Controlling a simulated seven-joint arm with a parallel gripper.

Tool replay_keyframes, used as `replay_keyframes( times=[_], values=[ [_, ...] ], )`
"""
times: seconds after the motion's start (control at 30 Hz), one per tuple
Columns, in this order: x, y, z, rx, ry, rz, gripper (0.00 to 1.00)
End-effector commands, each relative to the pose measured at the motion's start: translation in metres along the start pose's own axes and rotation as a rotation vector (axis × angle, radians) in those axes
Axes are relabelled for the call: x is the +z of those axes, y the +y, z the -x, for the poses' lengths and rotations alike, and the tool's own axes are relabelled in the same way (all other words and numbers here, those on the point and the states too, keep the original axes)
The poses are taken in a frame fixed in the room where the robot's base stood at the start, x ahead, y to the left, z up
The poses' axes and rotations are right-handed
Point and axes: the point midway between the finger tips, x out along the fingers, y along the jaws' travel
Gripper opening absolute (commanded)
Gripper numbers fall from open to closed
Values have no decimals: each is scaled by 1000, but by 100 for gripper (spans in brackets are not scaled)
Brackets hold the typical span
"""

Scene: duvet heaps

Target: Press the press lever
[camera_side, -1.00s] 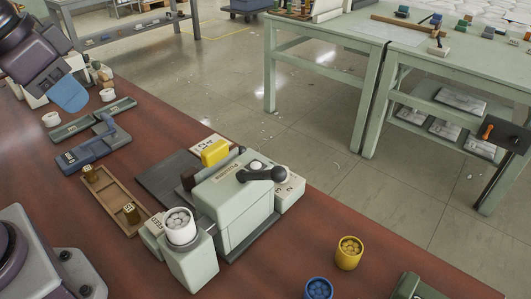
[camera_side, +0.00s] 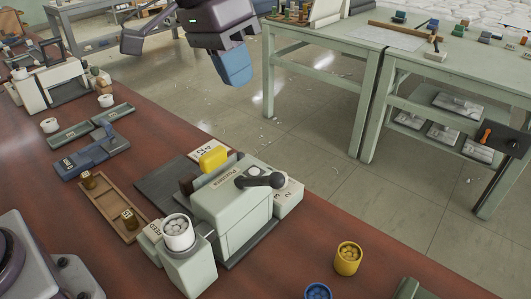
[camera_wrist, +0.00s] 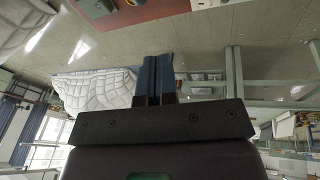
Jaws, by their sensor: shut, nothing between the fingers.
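I cannot tell from the label which of these is the press lever. My gripper (camera_side: 234,68) hangs high at the top middle, beyond the table's far edge and well apart from the machine. Its blue fingers (camera_wrist: 157,80) are together and empty in the wrist view.
A white cup of pale pieces (camera_side: 178,231) stands at the machine's front left. A wooden tray (camera_side: 108,204) and a blue device (camera_side: 92,158) lie further left. Yellow (camera_side: 347,258) and blue (camera_side: 318,291) cups stand at front right. Green tables (camera_side: 345,50) stand behind; the floor between is clear.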

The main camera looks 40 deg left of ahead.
Motion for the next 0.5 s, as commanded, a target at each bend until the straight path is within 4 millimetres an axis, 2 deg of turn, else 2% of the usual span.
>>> replay_keyframes(
  times=[0.27, 0.37, 0.5],
  values=[
    [0, -1, -2, -1, 1, 0, 0],
    [0, -1, -10, -2, -1, 0, 0],
    [1, -1, -33, -2, -4, 0, 0]
  ],
)
